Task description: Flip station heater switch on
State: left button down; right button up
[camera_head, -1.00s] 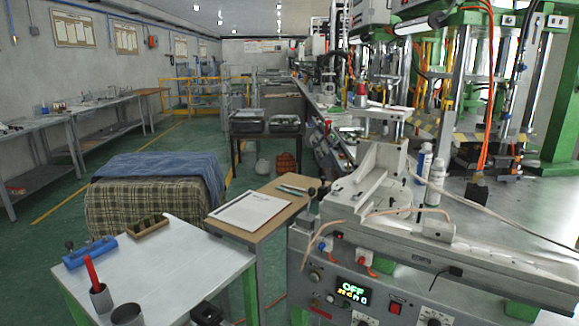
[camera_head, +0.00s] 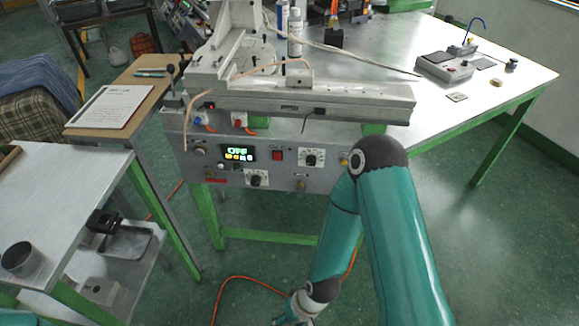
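The wax injection station's grey control panel (camera_head: 225,178) faces me near the middle of the head view. Its small display (camera_head: 237,153) reads OFF in green. A red rocker switch (camera_head: 277,155) sits just right of the display; its tilt is too small to tell. Black dials (camera_head: 312,158) with white scales are beside and below it. My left gripper is out of view.
The station's white machine bed (camera_head: 340,98) rests above the panel. A clipboard (camera_head: 110,107) lies on a wooden side table at left. A white worktable (camera_head: 60,195) holds a dark cup (camera_head: 22,257). An orange cable (camera_head: 225,283) runs over the green floor. Space before the panel's left half is clear.

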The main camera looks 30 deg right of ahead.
aim_at(277, 154)
jog(key=u, duration=0.6)
jog(key=k, duration=0.9)
jog(key=z, duration=0.65)
jog(key=i, duration=1)
jog(key=u, duration=0.05)
